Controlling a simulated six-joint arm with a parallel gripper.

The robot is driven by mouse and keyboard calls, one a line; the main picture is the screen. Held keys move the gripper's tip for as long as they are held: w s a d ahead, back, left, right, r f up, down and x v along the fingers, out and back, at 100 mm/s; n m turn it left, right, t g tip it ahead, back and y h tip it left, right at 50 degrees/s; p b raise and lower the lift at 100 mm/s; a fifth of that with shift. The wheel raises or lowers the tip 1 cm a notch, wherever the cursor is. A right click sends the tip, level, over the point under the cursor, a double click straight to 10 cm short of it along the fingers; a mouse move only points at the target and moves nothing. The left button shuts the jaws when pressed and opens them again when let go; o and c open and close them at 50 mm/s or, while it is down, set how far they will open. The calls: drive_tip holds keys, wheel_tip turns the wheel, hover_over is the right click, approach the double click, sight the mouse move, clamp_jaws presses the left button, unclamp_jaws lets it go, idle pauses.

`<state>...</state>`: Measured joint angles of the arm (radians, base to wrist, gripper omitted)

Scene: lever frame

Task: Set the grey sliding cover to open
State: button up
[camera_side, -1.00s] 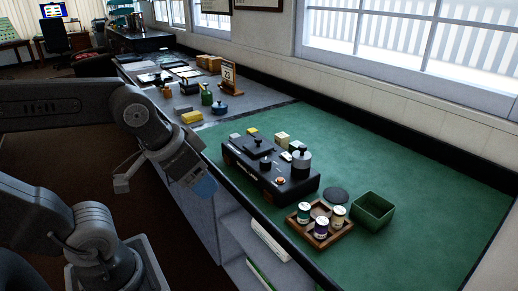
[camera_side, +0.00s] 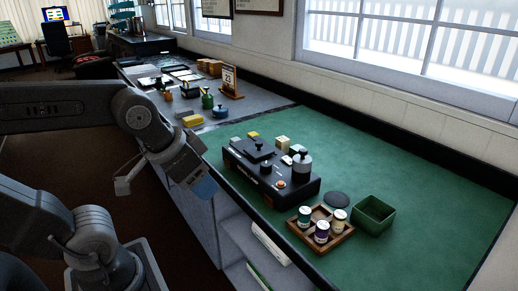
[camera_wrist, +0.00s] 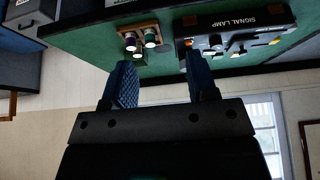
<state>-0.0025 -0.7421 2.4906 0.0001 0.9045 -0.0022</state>
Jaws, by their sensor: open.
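The black signal lamp box (camera_side: 268,178) stands on the green mat. A dark grey plate with a small knob, apparently the sliding cover (camera_side: 258,150), lies on the left part of its top. I cannot tell its exact position along its track. My gripper (camera_side: 204,187), with blue fingers, hangs in front of the table edge, left of the box and apart from it. In the wrist view my gripper (camera_wrist: 157,60) is open with nothing between its fingers. The box (camera_wrist: 235,25) shows there upside down at upper right, labelled SIGNAL LAMP.
A grey cylinder (camera_side: 301,163) and an orange button (camera_side: 281,184) are on the box's right part. A wooden tray (camera_side: 337,240) with bottles and a green open bin (camera_side: 374,213) stand to its right. The mat's right part (camera_side: 430,220) is clear.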

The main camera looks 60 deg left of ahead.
drive_tip(key=w+a+r+n+g, duration=0.15)
drive_tip(key=w+a+r, duration=0.25)
drive_tip(key=w, duration=0.4)
drive_tip(key=w+a+r+n+g, duration=0.1)
drive_tip(key=w+a+r+n, duration=0.25)
drive_tip(key=w, duration=0.45)
drive_tip(key=n+g, duration=0.3)
drive_tip(key=n, duration=0.1)
hover_over(259, 148)
wheel_tip(259, 148, down, 5)
drive_tip(key=f, duration=1.3)
drive_tip(key=shift+w+a+f, duration=0.15)
drive_tip(key=shift+a+f, duration=0.1)
drive_tip(key=shift+c, duration=0.4)
clamp_jaws()
drive_tip(key=shift+a, duration=0.1)
